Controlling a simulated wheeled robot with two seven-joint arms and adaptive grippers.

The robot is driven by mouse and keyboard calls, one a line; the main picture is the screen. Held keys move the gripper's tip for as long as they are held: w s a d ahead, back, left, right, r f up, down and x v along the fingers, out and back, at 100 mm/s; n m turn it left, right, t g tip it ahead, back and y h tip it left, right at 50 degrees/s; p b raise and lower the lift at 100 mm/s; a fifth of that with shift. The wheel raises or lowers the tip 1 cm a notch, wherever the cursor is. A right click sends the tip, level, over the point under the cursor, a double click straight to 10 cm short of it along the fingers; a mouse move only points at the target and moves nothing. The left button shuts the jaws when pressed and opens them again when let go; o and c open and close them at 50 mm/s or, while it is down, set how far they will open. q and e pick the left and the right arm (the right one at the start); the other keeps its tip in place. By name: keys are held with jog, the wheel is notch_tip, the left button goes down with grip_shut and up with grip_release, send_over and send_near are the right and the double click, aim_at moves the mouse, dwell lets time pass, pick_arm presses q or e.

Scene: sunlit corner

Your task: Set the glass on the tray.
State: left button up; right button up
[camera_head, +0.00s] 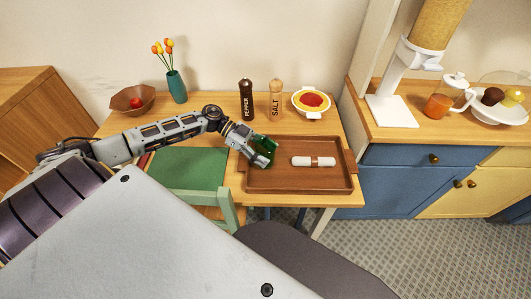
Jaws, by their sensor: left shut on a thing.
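A dark green glass (267,143) is in my left gripper (262,153), which is shut on it. The glass is over or at the left part of the brown tray (300,186). I cannot tell whether its base touches the tray, as my fingers cover part of it. The tray lies at the right front of the wooden table. A white rolled napkin with a brown band (313,161) lies in the middle of the tray. My right gripper is not in view.
Behind the tray stand a pepper mill (246,98), a salt mill (275,98) and a white dish with red and yellow food (311,101). A teal vase (177,86) and a brown bowl (131,99) are at the back left. A green chair (231,213) stands at the front.

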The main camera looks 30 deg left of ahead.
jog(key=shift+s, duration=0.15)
pick_arm(q)
jog(key=o, duration=1.1)
jog(key=shift+f, duration=0.1)
jog(key=shift+o, duration=0.2)
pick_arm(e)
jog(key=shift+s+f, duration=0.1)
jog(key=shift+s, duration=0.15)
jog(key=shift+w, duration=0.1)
pick_arm(q)
jog(key=shift+s+a+r, duration=0.15)
jog(key=shift+a+r, duration=0.2)
jog(key=shift+a, duration=0.25)
jog(key=p+v, duration=0.1)
jog(key=v, duration=0.8)
jog(key=shift+a, duration=0.1)
jog(key=shift+s+a+r, duration=0.15)
jog(key=shift+a+r, duration=0.1)
jog(key=shift+a, duration=0.4)
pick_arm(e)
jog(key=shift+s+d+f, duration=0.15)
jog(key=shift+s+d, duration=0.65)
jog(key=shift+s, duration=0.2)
